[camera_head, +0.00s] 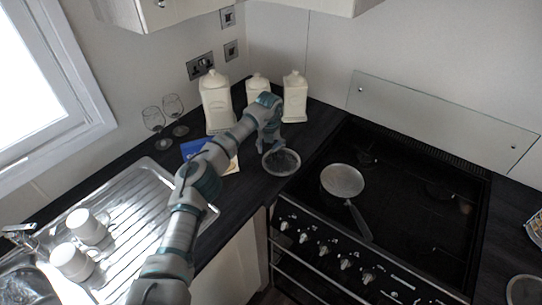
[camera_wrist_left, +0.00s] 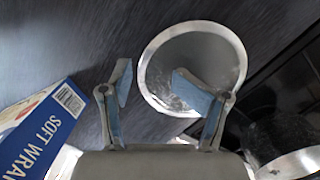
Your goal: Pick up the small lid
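The small lid (camera_head: 281,161) is a round disc with a pale metal rim, lying on the dark worktop left of the hob. In the left wrist view the lid (camera_wrist_left: 210,50) shows a clear, glassy middle. My left gripper (camera_head: 279,147) is just above the lid's back edge. In the left wrist view the left gripper (camera_wrist_left: 151,72) is open, with one finger over the lid and the other outside its left rim. Nothing is between the fingers but the near rim; whether they touch it I cannot tell. My right gripper is not in view.
A frying pan (camera_head: 343,180) sits on the black hob (camera_head: 410,210). Cream canisters (camera_head: 216,105) stand behind my arm. A blue soft wrap box (camera_wrist_left: 40,130) lies left of the lid. Wine glasses (camera_head: 154,121) and a sink with white mugs (camera_head: 72,262) are further left. Another round rimmed item (camera_head: 523,290) is lower right.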

